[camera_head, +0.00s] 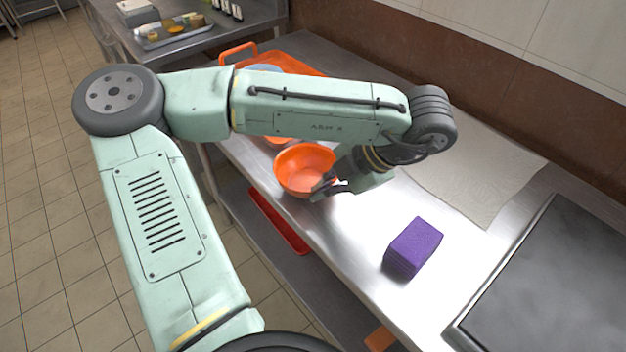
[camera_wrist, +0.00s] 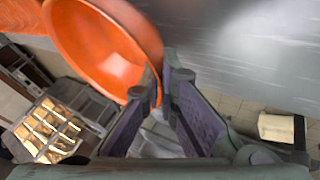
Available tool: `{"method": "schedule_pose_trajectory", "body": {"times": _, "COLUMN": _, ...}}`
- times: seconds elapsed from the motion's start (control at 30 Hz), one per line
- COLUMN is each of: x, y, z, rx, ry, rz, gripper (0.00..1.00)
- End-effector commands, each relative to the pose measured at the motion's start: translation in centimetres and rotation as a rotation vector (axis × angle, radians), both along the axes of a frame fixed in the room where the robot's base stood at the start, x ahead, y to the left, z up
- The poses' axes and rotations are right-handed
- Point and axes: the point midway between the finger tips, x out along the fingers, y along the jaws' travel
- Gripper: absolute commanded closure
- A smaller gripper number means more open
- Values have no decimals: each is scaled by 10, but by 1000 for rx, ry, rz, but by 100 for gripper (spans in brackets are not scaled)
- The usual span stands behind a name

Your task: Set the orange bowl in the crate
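The orange bowl (camera_head: 303,168) is near the front edge of the steel counter, below my forearm in the head view. In the wrist view the bowl (camera_wrist: 100,45) fills the upper left, its inside facing the camera. My gripper (camera_head: 328,186) is at the bowl's right side. In the wrist view its fingers (camera_wrist: 166,88) are on either side of the rim and look shut on it. Whether the bowl touches the counter is unclear. An orange crate (camera_head: 238,50) stands behind my forearm, partly hidden, with something light blue inside.
A purple block (camera_head: 413,247) lies on the counter to the right of my gripper. A pale mat (camera_head: 480,180) lies behind it, and a dark flat griddle-like surface (camera_head: 560,290) is at the right. A red tray (camera_head: 278,220) is on the shelf below. Bare counter surrounds the purple block.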

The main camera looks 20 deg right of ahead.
Motion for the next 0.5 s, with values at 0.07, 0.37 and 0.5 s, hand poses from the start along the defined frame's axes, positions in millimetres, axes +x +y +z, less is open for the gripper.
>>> {"method": "schedule_pose_trajectory", "body": {"times": 0.07, "x": 0, "y": 0, "z": 1, "rx": 0, "ry": -1, "rz": 0, "gripper": 100}}
{"method": "schedule_pose_trajectory", "body": {"times": 0.37, "x": 1, "y": 0, "z": 22, "rx": 0, "ry": -4, "rz": 2, "gripper": 100}}
{"method": "schedule_pose_trajectory", "body": {"times": 0.5, "x": -6, "y": 6, "z": 36, "rx": 0, "ry": -2, "rz": 0, "gripper": 100}}
